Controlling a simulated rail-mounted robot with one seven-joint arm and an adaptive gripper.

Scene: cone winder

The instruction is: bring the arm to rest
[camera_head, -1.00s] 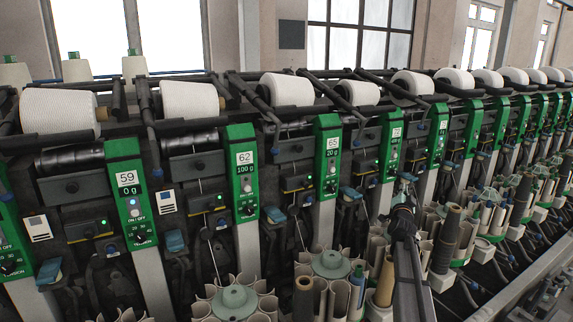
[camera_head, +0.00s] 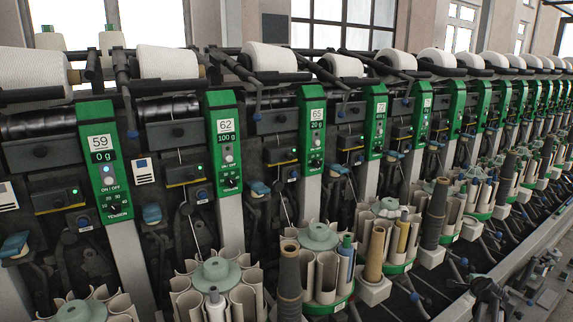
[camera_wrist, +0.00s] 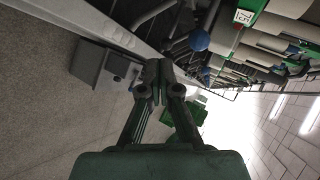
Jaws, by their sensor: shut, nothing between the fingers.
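My gripper (camera_wrist: 158,78) shows in the wrist view with its two fingers together, shut and empty. It hangs over the aisle, with grey floor (camera_wrist: 50,110) to the left in that view, and I see nothing touching its tips. In the head view a dark jointed part of my arm (camera_head: 490,292) shows low at the right, in front of the machine. The cone winder (camera_head: 313,130) fills the head view, with green numbered heads in a row and white yarn cones (camera_head: 270,57) on top.
Round magazines (camera_head: 217,272) of upright tubes stand along the machine's front. Dark tubes (camera_head: 289,285) and a tan tube (camera_head: 375,255) stand on pegs between them. In the wrist view the machine's rail (camera_wrist: 110,30) and a grey box (camera_wrist: 88,62) lie beyond the fingers.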

